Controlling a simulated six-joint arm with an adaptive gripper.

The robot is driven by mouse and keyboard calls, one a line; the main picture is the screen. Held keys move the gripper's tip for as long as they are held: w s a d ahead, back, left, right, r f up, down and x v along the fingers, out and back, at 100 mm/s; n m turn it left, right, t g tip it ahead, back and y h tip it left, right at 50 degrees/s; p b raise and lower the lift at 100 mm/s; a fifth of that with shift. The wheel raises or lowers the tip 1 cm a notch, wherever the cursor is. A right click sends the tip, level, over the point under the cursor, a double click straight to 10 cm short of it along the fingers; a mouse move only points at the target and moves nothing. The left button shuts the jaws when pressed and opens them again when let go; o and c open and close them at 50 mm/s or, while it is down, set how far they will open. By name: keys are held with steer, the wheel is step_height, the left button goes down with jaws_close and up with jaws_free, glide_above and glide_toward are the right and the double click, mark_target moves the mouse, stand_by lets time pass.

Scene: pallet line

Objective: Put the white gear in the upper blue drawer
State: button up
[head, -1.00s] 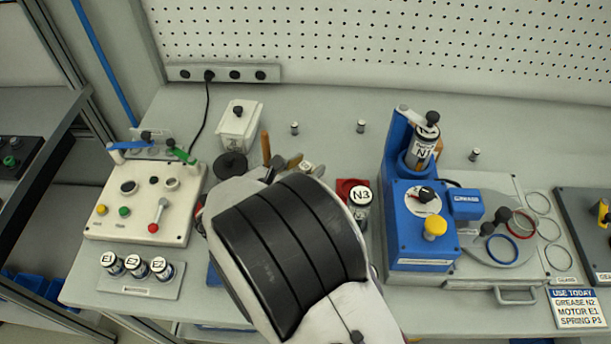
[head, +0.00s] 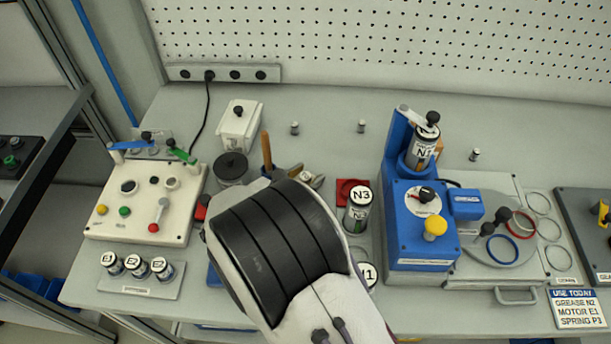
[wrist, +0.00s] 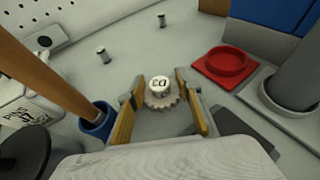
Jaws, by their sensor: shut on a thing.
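The white gear (wrist: 161,97) has a toothed rim and a white hub with a dark marking. In the wrist view it sits between the tan-padded fingertips of my gripper (wrist: 162,104), which is shut on it. In the head view the gear (head: 305,177) shows as a small pale spot between the fingertips (head: 306,176), beyond my wrist. Whether it touches the bench is unclear. The upper blue drawer cannot be made out for certain; a blue strip (head: 225,327) shows below the bench's front edge, and my arm covers much around it.
A black-lidded pot (head: 231,166) and a wooden handle (head: 266,150) in a blue holder (wrist: 97,120) stand left of my gripper. A red ring base (wrist: 227,66) and N3 can (head: 358,210) stand right. A blue grease machine (head: 418,245) is farther right. The back bench is mostly clear.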

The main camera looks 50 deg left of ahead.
steer(key=shift+f, duration=0.35)
steer(key=shift+d+f, duration=0.15)
steer(key=shift+f, duration=0.25)
steer(key=o, duration=0.7)
steer(key=shift+o, duration=0.2)
steer(key=shift+r, duration=0.55)
steer(key=v, duration=1.2)
steer(key=shift+r, duration=0.2)
